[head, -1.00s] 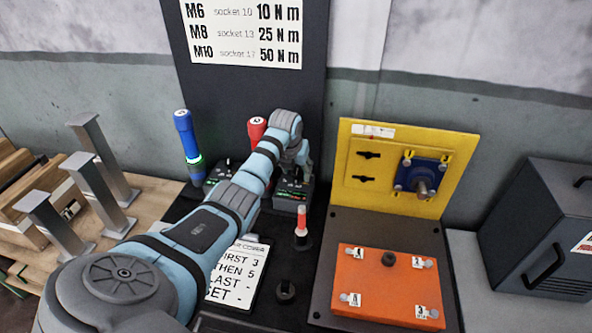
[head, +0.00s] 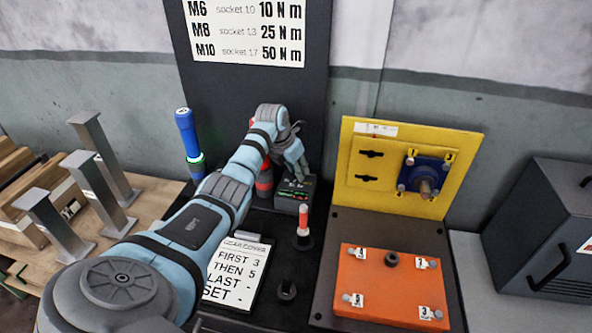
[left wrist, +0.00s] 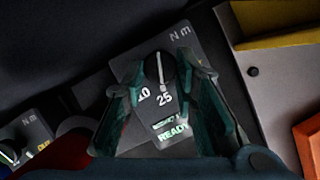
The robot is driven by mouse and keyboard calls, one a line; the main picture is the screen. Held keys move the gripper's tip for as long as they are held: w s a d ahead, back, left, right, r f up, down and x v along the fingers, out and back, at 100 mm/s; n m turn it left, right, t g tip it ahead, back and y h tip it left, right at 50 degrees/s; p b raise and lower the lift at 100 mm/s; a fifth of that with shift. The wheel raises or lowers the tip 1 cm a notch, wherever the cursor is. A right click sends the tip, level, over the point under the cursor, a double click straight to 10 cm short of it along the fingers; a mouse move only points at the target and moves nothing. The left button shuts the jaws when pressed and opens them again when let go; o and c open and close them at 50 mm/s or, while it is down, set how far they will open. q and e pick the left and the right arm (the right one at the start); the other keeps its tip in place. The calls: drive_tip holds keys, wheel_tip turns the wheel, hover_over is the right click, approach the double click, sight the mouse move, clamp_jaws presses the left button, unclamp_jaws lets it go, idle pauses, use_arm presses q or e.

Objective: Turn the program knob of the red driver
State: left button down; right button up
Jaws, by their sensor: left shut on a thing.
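The red driver (head: 264,185) stands by the back panel, mostly hidden behind my left arm. A grey control box (head: 290,204) with a lit display is to its right. In the left wrist view, the box's dark round program knob (left wrist: 160,72) has a white pointer line. The marks 10 and 25 and a display reading READY (left wrist: 173,133) lie near it. My left gripper (head: 298,176) points down over this box. In the left wrist view the fingers (left wrist: 160,66) stand on both sides of the knob, shut on it. My right gripper is not in view.
A blue driver (head: 187,138) stands to the left. A red-tipped upright piece (head: 302,226) is in front of the box. A yellow fixture (head: 435,190) and an orange plate (head: 390,285) are at the right. An instruction card (head: 237,270) lies in front.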

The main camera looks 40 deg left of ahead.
use_arm(q)
drive_tip(key=c, duration=1.6)
unclamp_jaws()
drive_tip(key=o, duration=0.4)
drive_tip(key=shift+w+f, duration=0.1)
drive_tip(key=shift+w, duration=0.1)
drive_tip(key=shift+c, duration=0.2)
drive_tip(key=v, duration=1.2)
